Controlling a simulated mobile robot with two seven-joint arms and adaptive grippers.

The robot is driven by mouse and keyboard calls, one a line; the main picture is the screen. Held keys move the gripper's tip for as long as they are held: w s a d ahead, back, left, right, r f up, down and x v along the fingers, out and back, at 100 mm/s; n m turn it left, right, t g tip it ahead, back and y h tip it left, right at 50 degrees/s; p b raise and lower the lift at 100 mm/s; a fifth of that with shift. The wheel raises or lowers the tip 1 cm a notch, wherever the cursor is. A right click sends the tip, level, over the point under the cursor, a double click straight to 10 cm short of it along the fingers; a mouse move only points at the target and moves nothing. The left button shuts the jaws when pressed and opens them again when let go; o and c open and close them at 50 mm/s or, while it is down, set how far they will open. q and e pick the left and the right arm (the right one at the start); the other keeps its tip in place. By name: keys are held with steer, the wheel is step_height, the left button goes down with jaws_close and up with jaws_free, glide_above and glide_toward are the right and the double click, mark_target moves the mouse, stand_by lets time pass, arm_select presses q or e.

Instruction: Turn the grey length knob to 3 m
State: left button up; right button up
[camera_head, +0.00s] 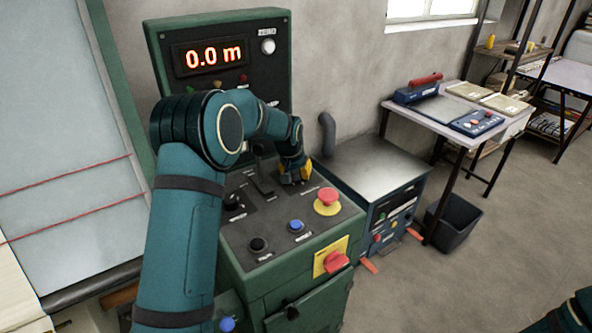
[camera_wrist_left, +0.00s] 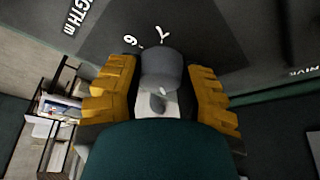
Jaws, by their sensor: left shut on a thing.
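The grey length knob (camera_wrist_left: 160,68) sits on the dark panel, between the yellow fingers of my left gripper (camera_wrist_left: 160,95) in the left wrist view. The left gripper is shut on it. Tilted white scale marks and part of a length label show beside the knob; its pointer setting cannot be read clearly. In the head view, my left gripper (camera_head: 303,173) is low over the right rear of the green console (camera_head: 285,213), and hides the knob. The red display (camera_head: 208,56) above reads 0.0 m. My right gripper is out of view.
A red mushroom button (camera_head: 327,197), a blue button (camera_head: 296,226) and black knobs (camera_head: 258,245) are close by on the console. A black lever (camera_head: 262,178) stands left of the gripper. A grey-topped machine (camera_head: 368,165) adjoins the console on the right.

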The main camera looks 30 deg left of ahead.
arm_select(q)
steer(key=shift+f+m+h, duration=0.15)
steer(key=shift+m+h, duration=0.25)
steer(key=shift+m, duration=0.8)
steer(key=o, duration=1.2)
steer(key=v, duration=1.2)
steer(key=shift+a+p, duration=0.15)
steer(key=shift+p, duration=0.15)
